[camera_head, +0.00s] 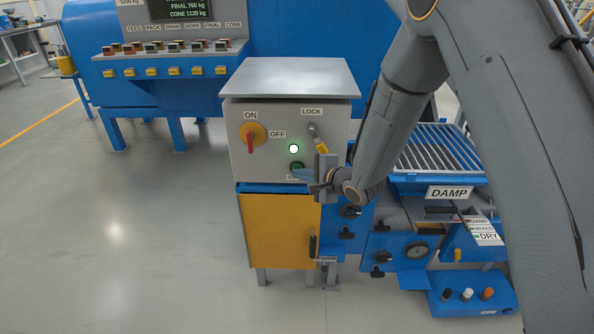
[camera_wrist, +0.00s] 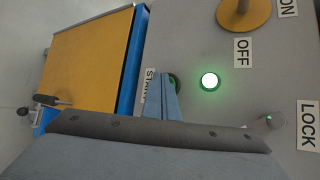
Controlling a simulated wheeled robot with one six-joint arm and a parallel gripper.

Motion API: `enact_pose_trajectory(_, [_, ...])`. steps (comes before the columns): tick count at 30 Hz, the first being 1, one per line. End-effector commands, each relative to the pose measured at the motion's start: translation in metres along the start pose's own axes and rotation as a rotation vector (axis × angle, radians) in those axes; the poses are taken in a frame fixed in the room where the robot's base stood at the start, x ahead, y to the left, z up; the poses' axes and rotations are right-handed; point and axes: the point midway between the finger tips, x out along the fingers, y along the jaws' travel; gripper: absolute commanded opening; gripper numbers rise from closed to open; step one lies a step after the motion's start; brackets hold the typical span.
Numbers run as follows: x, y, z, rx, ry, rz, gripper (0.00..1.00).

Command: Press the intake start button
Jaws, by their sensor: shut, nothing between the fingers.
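The start button (camera_head: 297,166) is a dark green round button low on the front of the grey control box, partly hidden behind my gripper. In the wrist view the button (camera_wrist: 174,80) shows beside the fingertips, next to a label (camera_wrist: 149,87) that is partly covered. My gripper (camera_head: 304,175) is shut and empty, its fingertips pointing at the box face at the button. In the wrist view the shut fingers (camera_wrist: 163,85) overlap the button's edge; I cannot tell whether they touch it. A round lamp (camera_head: 294,148) above the button glows white-green.
The box (camera_head: 237,143) also carries a red and yellow ON/OFF switch (camera_head: 252,135) and a LOCK fitting (camera_head: 312,129) close above my gripper. A yellow cabinet door (camera_head: 272,230) is below. The blue machine with a DAMP sign (camera_head: 450,192) stands right. Open floor lies left.

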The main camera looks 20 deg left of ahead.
Motion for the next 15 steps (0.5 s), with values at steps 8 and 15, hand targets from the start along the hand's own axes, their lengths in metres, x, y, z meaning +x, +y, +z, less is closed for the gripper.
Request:
enact_pose_trajectory(8, [0.0005,-0.0006,-0.0006,0.000,0.001,0.000,0.00])
enact_pose_trajectory(15, [-0.0032,0.0018,0.0022,0.001,0.000,0.001,0.00])
